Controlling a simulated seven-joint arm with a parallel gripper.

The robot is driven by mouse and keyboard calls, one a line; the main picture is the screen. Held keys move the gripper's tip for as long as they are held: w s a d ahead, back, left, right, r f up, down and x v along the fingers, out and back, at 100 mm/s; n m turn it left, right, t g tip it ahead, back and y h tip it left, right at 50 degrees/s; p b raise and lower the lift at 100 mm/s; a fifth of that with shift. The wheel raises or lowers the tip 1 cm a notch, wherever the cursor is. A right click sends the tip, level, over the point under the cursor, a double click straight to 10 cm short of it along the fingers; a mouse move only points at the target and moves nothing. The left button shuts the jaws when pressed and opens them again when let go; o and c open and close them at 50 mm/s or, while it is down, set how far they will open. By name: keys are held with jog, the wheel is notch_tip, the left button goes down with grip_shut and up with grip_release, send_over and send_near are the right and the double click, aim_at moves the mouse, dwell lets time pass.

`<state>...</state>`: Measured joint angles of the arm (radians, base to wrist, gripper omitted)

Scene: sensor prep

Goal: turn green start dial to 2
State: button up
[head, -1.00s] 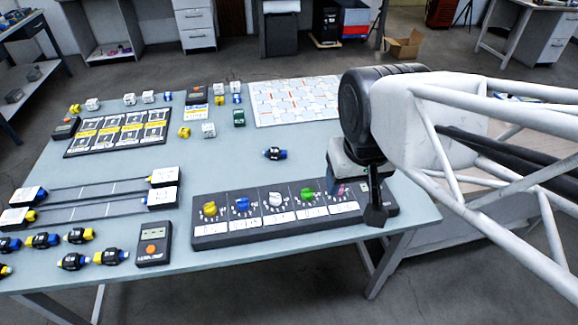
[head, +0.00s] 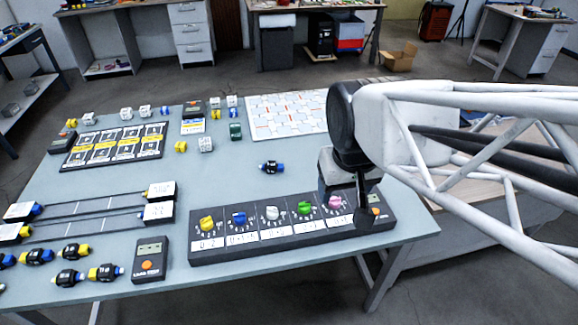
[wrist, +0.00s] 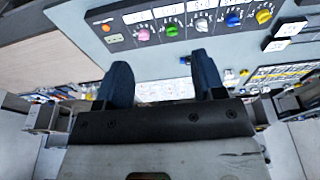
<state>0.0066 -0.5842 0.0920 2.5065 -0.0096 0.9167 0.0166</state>
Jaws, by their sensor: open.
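The green start dial (head: 304,208) is a knob on the long dark dial panel (head: 212,258) at the table's front. It sits between the white dial (head: 272,213) and the pink dial (head: 335,203). In the wrist view the green dial (wrist: 172,29) shows beyond my fingertips. My gripper (head: 364,240) hangs near the panel's right end, right of the green dial and not touching it. In the wrist view its two dark fingers (wrist: 160,75) are apart with nothing between them. The number the green dial points to is too small to read.
A yellow dial (head: 207,223) and a blue dial (head: 239,219) are further left on the panel. An orange button (head: 376,212) is at its right end. A handheld meter (head: 150,260) lies left of the panel. A black-and-blue connector (head: 271,167) lies behind it on clear table.

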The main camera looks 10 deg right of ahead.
jog(key=w+f+g, duration=0.1)
jog(key=w+f, duration=0.6)
jog(key=w, duration=0.3)
jog(key=g, duration=0.1)
send_over(305, 203)
jog(key=f, duration=1.2)
jog(key=shift+s+a+f, duration=0.1)
jog(key=shift+s, duration=0.15)
jog(key=shift+w+f, duration=0.2)
jog(key=shift+f, duration=0.1)
jog(key=shift+f, duration=0.1)
jog(key=shift+f, duration=3.8)
jog(key=c, duration=0.9)
